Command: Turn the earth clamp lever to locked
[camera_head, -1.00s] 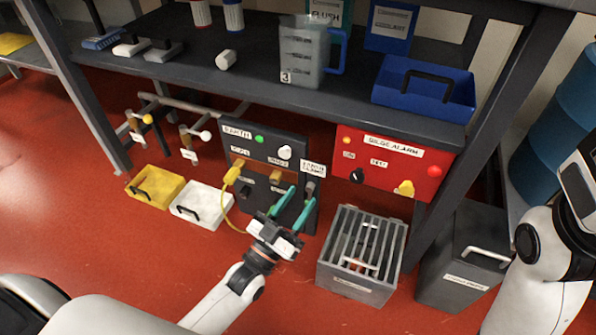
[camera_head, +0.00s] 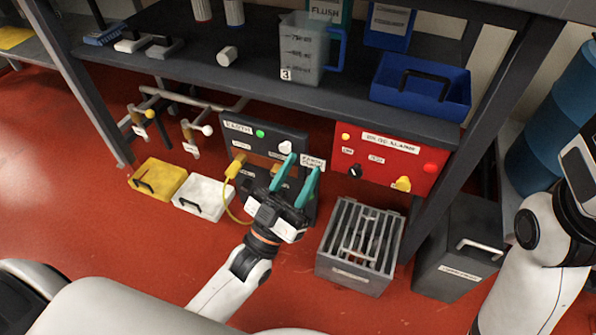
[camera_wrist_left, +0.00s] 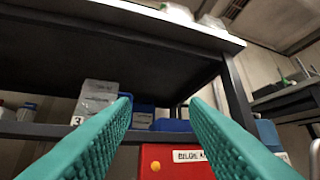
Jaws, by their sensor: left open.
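The earth clamp's white label (camera_head: 312,162) is on the right part of the dark control panel (camera_head: 238,137) under the shelf. The clamp's lever is hidden behind my left gripper (camera_head: 302,166), so its position cannot be told. The left gripper has teal fingers, spread apart with nothing seen between them, in front of the panel's right side by the label. In the left wrist view the open fingers (camera_wrist_left: 160,108) point toward the shelf's underside and the red alarm box (camera_wrist_left: 165,160); no lever shows there. My right arm is at the right edge; its gripper is out of view.
The red bilge alarm box (camera_head: 395,160) is right of the panel. A grey slatted crate (camera_head: 352,272) and a dark bin (camera_head: 440,268) stand below. Yellow (camera_head: 158,176) and white (camera_head: 203,194) trays lie left. The shelf edge (camera_head: 260,95) overhangs. A yellow cable (camera_head: 229,205) hangs beside the gripper.

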